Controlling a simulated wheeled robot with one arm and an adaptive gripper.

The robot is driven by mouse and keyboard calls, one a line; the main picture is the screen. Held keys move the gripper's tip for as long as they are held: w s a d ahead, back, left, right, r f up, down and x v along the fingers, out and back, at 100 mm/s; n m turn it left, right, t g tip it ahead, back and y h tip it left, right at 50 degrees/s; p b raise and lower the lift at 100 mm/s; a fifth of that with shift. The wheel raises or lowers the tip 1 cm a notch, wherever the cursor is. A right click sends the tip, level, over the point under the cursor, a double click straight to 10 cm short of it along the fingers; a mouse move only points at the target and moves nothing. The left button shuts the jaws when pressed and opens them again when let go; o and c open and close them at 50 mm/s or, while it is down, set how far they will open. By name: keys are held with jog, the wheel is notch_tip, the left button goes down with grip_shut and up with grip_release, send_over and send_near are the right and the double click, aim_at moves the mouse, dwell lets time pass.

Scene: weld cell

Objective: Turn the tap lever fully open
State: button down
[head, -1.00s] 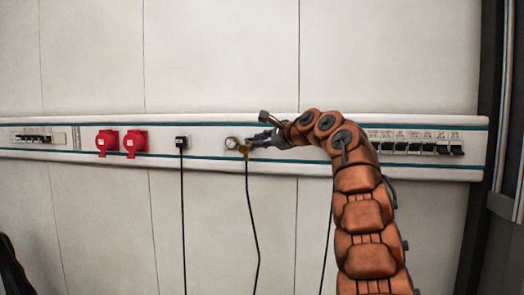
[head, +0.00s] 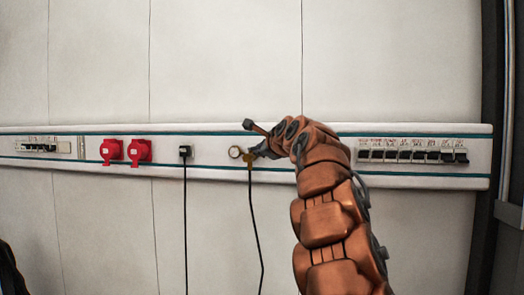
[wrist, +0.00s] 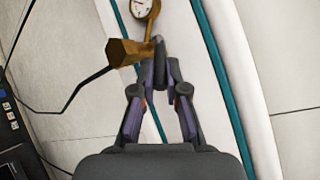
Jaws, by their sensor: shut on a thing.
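The brass tap (head: 249,161) sits on the white wall rail beside a round gauge (head: 235,152), with a black hose running down from it. In the wrist view, the tap's hexagonal brass body (wrist: 128,53) is just left of my fingertips, and the gauge (wrist: 142,7) is above. My gripper (head: 258,151) is at the tap from the right. In the wrist view, my gripper (wrist: 160,54) has its fingertips together at the tap, shut on what appears to be its lever. The fingers mostly hide the lever, so its angle is unclear.
Left of the gauge on the rail are a black plug (head: 185,151) with a cable and two red sockets (head: 139,151). A row of switches (head: 412,156) is right of my arm. The wall above the rail is bare.

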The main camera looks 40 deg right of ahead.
dwell(0.5)
jog(key=c, duration=1.2)
grip_release()
jog(key=shift+s+a, duration=0.1)
jog(key=shift+s, duration=0.05)
jog(key=v, duration=0.7)
jog(key=shift+s, duration=0.35)
jog(key=shift+r, duration=0.1)
